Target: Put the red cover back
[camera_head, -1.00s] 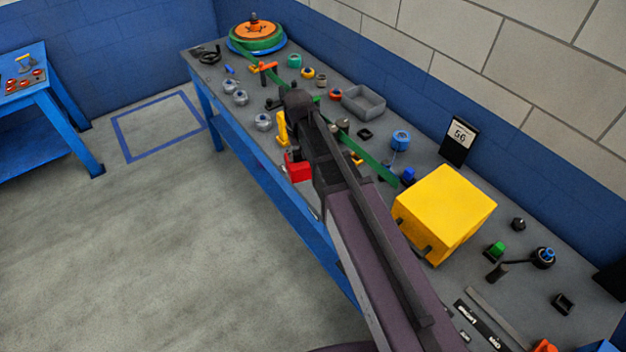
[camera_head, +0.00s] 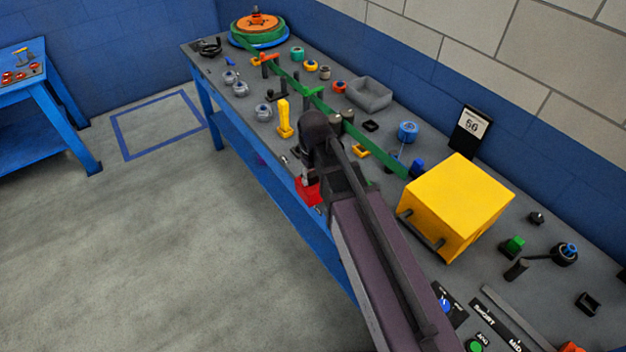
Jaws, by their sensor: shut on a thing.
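The red cover (camera_head: 308,191) is a small red block-like piece at the front edge of the long bench (camera_head: 214,78). My gripper (camera_head: 309,177) is right above it, shut on it. My dark wrist and arm reach over the bench from the bottom of the picture and hide most of the fingers. Whether the cover touches the bench or hangs just over its edge, I cannot tell. The place the cover belongs to cannot be made out.
A green strip (camera_head: 355,132) runs along the bench from a round reel (camera_head: 258,26) to a yellow box (camera_head: 455,208). A yellow upright handle (camera_head: 284,118), a grey tray (camera_head: 370,93) and several small knobs stand around. The floor left of the bench is clear.

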